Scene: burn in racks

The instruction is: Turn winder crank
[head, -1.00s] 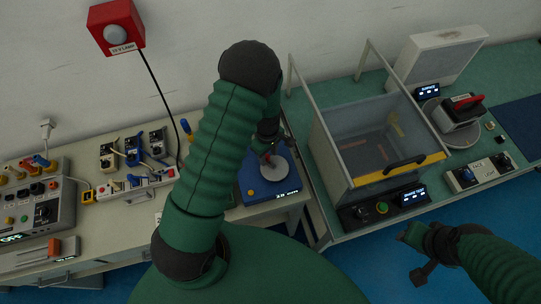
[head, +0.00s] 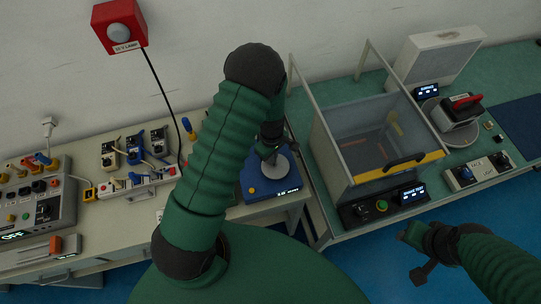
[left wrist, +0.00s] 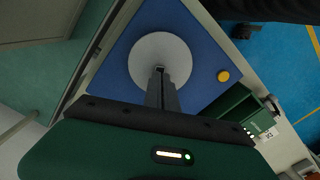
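The winder is a blue box (head: 256,190) with a round grey disc on top, a yellow button and a small lit display. Its blue top (left wrist: 205,50) and the disc (left wrist: 143,50) show in the left wrist view. My left gripper (head: 267,150) points down at the disc. In the left wrist view its fingers (left wrist: 159,72) are close together over the disc, apparently closed around the crank knob, which they hide. My right gripper (head: 415,256) hangs at the lower right, fingers apart and empty, away from the winder.
A glass-walled chamber (head: 372,140) with a yellow-edged front stands right of the winder. Left on the bench are a grey power unit (head: 40,205) and several small modules (head: 135,150). A red lamp box (head: 119,25) hangs on the wall.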

